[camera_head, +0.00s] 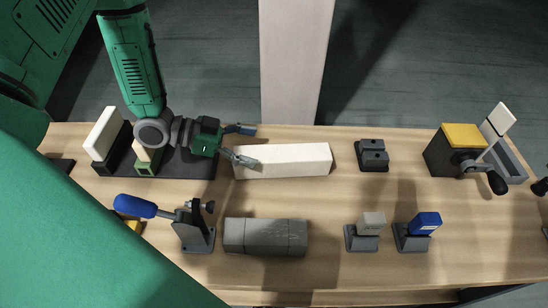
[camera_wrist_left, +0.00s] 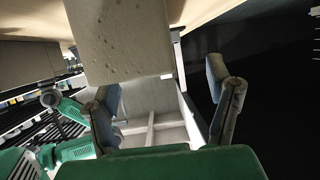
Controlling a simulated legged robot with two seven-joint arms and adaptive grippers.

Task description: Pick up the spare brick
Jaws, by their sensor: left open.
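A long cream brick (camera_head: 290,160) lies flat on the wooden table in the head view, right of my left gripper (camera_head: 248,145). The gripper is open and empty. One fingertip is beyond the brick's far left corner, and the other overlaps the brick's left end in the picture. I cannot tell whether they touch. In the left wrist view a large pale pitted block (camera_wrist_left: 122,45), probably this brick, shows ahead of the spread fingers of the left gripper (camera_wrist_left: 168,85). My right gripper is not in view.
A dark stand (camera_head: 200,168) with an upright cream slab (camera_head: 103,135) is under my left arm. In front are a blue-handled clamp (camera_head: 190,228) and a grey faceted block (camera_head: 265,236). A dark block (camera_head: 373,155) and a yellow-topped crank box (camera_head: 460,140) stand right.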

